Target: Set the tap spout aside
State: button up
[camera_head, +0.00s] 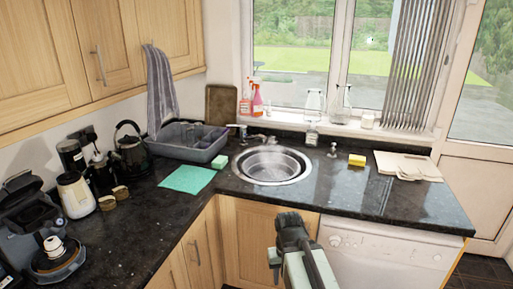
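The round metal sink (271,165) is set in the dark granite counter in the corner below the window. The tap spout (256,138) shows small at the sink's back rim, toward the left. Which way it points is hard to tell at this size. My gripper (290,222) is low in the picture, in front of the cupboard doors and below the counter's front edge. It is well apart from the tap. Its fingers are dark and seen from behind, so I cannot tell whether they are open or shut.
A grey dish tub (187,149) and green cloth (187,179) lie left of the sink, with a green sponge (219,162) between. The right front counter (370,200) is clear.

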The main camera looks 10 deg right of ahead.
aim_at(243, 138)
jog(key=u, duration=0.25)
jog(key=k, duration=0.1)
jog(key=u, duration=2.5)
jog(key=k, duration=1.6)
jog(key=z, duration=1.55)
jog(key=i, duration=1.7)
jog(key=u, duration=0.1)
